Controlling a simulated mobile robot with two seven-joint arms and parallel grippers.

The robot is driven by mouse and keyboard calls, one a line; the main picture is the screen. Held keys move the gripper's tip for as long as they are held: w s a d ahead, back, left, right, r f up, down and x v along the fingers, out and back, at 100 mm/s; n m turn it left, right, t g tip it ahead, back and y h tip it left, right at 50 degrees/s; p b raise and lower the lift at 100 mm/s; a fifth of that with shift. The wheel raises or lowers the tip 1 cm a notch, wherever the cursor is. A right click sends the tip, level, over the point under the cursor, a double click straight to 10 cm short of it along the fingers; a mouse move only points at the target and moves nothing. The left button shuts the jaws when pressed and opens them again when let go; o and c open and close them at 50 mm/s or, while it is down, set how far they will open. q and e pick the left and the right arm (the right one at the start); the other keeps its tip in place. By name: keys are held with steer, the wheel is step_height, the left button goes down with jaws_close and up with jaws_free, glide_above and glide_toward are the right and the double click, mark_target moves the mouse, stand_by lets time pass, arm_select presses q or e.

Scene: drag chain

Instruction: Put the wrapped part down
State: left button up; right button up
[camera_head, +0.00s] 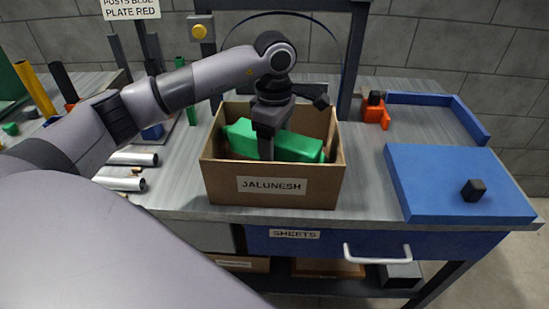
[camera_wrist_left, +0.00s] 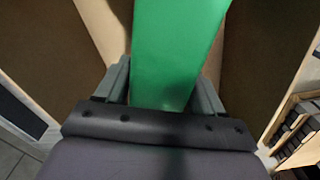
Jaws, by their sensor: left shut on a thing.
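In the left wrist view the green part (camera_wrist_left: 178,50) runs between the two fingers of my left gripper (camera_wrist_left: 163,88), with brown box walls on both sides. The front wall hides the part's underside, so I cannot tell whether it touches the box floor. My right gripper is not in view.
The box stands on a grey workbench (camera_head: 364,185) near its front edge. A blue block with a black knob (camera_head: 440,180) and an orange piece (camera_head: 376,112) are to the right. Metal tubes (camera_head: 133,159) lie to the left. A dark frame rises behind the box.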

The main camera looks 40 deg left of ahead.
mark_target(275, 159)
arm_select(q)
steer(key=shift+f, duration=2.35)
steer(key=shift+f, duration=0.15)
steer(key=o, duration=1.3)
steer(key=shift+o, duration=0.2)
